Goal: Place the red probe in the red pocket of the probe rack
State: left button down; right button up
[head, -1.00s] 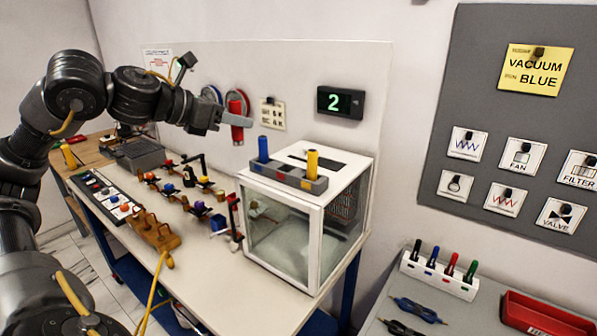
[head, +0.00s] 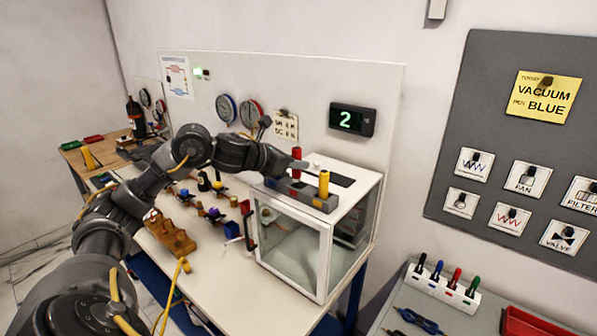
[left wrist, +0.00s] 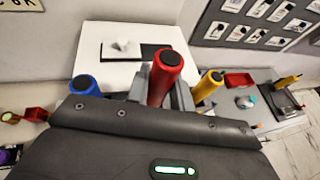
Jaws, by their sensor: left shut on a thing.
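My left gripper (head: 299,166) is shut on the red probe (head: 297,155), which stands upright over the middle of the grey probe rack (head: 304,197). The red probe also shows between the fingers in the left wrist view (left wrist: 160,82), its black cap toward the camera. The yellow probe (head: 323,184) stands in the rack to the right of it. The blue probe (left wrist: 84,88) shows to the left in the left wrist view; the arm hides it in the head view. The red probe's lower end is hidden, so I cannot tell whether it is in a pocket. My right gripper is not in view.
The rack is on top of a white glass-sided box (head: 293,248) on the bench. A lit display (head: 352,119) hangs on the wall behind. A brown wooden block (head: 170,236) and small coloured parts stand left of the box. A marker holder (head: 440,287) is at the lower right.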

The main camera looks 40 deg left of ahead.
aim_at(299, 175)
pick_arm(q)
jog(key=shift+w+d+f, duration=0.1)
jog(key=shift+w+f, duration=0.15)
jog(key=shift+w, duration=0.05)
jog(key=shift+w+d+f, duration=0.1)
jog(key=shift+w+f, duration=0.1)
jog(key=shift+f, duration=1)
jog(key=shift+f+p, duration=0.3)
jog(key=shift+f, duration=0.3)
jog(key=shift+f, duration=0.1)
jog(key=c, duration=1.7)
grip_release()
jog(key=o, duration=0.5)
jog(key=shift+c, duration=0.2)
